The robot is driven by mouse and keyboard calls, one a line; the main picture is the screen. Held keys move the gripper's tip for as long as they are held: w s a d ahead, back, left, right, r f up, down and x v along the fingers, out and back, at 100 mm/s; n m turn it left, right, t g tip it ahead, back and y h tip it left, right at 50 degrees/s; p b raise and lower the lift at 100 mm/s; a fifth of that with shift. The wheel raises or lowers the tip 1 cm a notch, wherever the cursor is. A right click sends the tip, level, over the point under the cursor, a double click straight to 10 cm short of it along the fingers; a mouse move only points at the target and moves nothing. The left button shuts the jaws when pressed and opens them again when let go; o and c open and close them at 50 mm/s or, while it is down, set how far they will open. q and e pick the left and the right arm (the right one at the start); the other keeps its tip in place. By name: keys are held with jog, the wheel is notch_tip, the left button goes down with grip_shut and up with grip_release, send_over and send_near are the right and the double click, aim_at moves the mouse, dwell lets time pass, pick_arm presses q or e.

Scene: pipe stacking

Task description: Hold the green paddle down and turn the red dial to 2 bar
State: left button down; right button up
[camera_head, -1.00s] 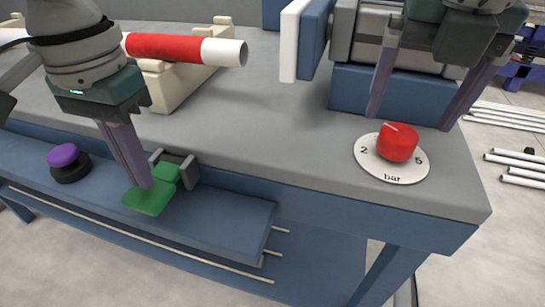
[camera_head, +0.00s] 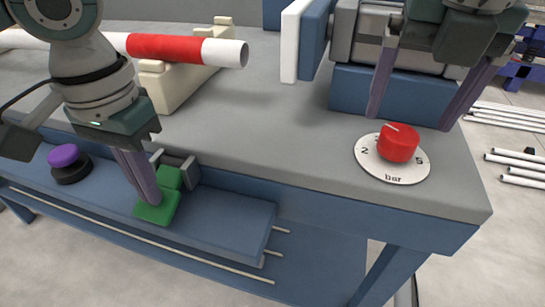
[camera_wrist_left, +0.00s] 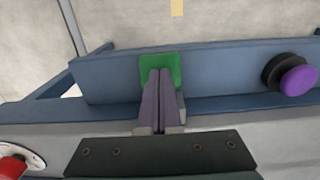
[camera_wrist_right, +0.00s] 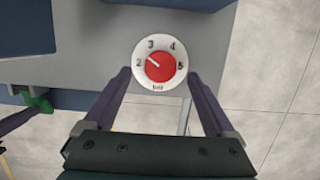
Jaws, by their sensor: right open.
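The green paddle (camera_head: 157,207) is on the blue ledge at the front of the bench, tilted down in front of its grey hinge block. My left gripper (camera_head: 154,199) is shut, with its fingertips on the paddle; the paddle also shows under the fingertips in the left wrist view (camera_wrist_left: 160,65). The red dial (camera_head: 398,143) sits on a white scale plate at the bench's right corner. In the right wrist view the dial (camera_wrist_right: 160,67) has its white mark between 2 and 3. My right gripper (camera_wrist_right: 159,95) is open and empty above the dial, its fingers to either side, not touching it.
A purple button (camera_head: 64,155) on a black base stands on the ledge left of the paddle. A white pipe with a red band (camera_head: 165,47) rests on a cream cradle. A grey and blue machine (camera_head: 385,95) stands behind the dial. The bench middle is clear.

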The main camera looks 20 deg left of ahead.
aim_at(401, 132)
jog(key=m+h, duration=0.1)
jog(key=m, duration=0.4)
jog(key=shift+f+m, duration=0.1)
jog(key=shift+m, duration=0.3)
jog(key=shift+a+x, duration=0.2)
jog(key=shift+x, duration=2.35)
jog(key=c, duration=1.2)
